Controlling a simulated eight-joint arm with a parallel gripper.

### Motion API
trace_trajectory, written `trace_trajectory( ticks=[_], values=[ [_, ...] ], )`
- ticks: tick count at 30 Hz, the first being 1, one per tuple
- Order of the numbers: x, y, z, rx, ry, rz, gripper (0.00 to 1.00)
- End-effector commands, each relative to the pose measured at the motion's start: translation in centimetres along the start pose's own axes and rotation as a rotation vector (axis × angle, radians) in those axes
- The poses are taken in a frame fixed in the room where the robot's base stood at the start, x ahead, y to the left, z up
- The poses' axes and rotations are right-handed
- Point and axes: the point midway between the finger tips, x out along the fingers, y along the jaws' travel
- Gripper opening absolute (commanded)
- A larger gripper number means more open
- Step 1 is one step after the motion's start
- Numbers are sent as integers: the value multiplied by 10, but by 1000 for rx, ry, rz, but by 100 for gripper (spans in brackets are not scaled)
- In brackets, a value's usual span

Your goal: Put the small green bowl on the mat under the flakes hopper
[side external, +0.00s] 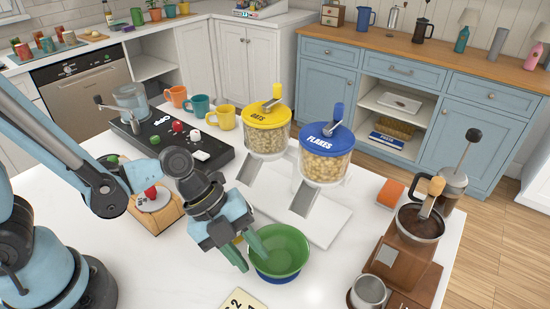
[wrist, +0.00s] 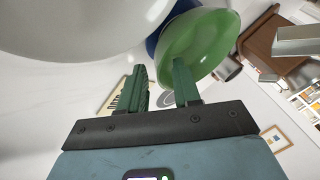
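The green bowl (side external: 285,262) sits at the front middle of the white counter, with a dark blue bowl or base (side external: 282,279) showing beneath it. The green bowl also shows at the top of the wrist view (wrist: 203,42). My gripper (side external: 246,252) is at the bowl's left rim, its green fingers spread apart. One finger overlaps the bowl's edge and the other is left of it; contact cannot be told. The flakes hopper (side external: 325,154), with a blue lid, stands behind the bowl. Its chute points down over a pale flat mat or base (side external: 322,230).
The yellow-lidded oats hopper (side external: 266,130) stands left of the flakes hopper. A brown coffee grinder (side external: 408,250) and metal cup (side external: 368,292) are at right. An orange block (side external: 390,194) lies behind them.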

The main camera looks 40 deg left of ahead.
Motion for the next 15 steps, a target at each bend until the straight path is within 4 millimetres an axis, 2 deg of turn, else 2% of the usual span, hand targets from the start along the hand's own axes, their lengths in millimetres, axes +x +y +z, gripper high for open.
trace_trajectory(
  ticks=[10,15],
  values=[
    [-2,-1,-1,0,0,0,32],
    [-11,-2,-1,-2,-1,-1,32]
  ],
)
